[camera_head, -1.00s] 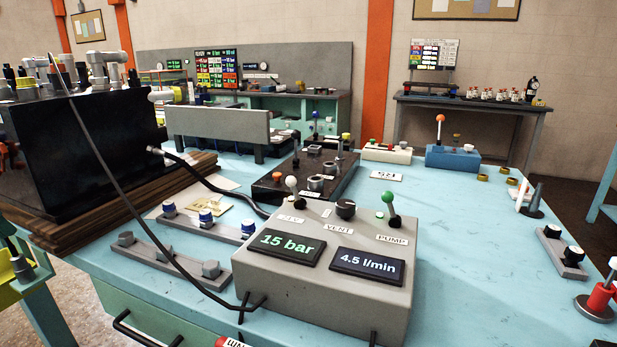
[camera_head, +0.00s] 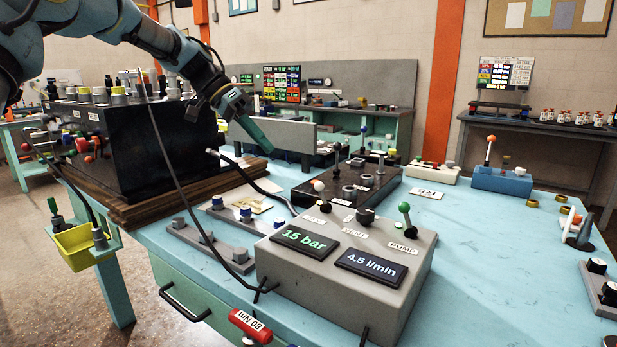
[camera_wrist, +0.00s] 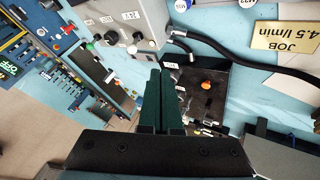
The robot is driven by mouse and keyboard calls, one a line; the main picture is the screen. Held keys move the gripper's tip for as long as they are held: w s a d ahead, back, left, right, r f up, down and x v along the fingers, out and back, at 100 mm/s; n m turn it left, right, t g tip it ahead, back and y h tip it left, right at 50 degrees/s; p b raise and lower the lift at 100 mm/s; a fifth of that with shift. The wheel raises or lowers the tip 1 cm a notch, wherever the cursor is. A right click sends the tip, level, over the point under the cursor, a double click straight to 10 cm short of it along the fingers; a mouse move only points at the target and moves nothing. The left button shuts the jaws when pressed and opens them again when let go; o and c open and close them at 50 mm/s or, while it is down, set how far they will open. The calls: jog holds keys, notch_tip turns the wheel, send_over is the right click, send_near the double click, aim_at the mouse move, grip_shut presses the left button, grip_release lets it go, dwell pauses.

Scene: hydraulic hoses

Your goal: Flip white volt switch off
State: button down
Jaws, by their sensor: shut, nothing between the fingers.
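The white-knobbed switch (camera_head: 318,187) stands on the grey control box (camera_head: 330,290), at its back left above a small label. Its ball leans toward the back, away from the display side. In the wrist view the white knob (camera_wrist: 153,44) shows near the box's edge beside a label reading 24V (camera_wrist: 130,15). My gripper (camera_head: 269,151) is shut and empty, up and left of the switch and apart from it. Its dark green fingers (camera_wrist: 158,72) point toward the bench in the wrist view.
A black vent knob (camera_head: 365,215) and a green-knobbed pump lever (camera_head: 404,208) share the box top. Displays read 15 bar (camera_head: 305,242) and 4.5 l/min (camera_head: 371,265). A dark valve block (camera_head: 310,195) sits behind. Black hoses cross at left.

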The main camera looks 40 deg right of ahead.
aim_at(321, 193)
jog(key=s+d+f+p, duration=0.3)
jog(key=s+d+f, duration=0.1)
jog(key=s+f, duration=0.3)
jog(key=shift+s+d+p, duration=0.2)
jog(key=shift+s+p, duration=0.1)
jog(key=shift+s, duration=0.5)
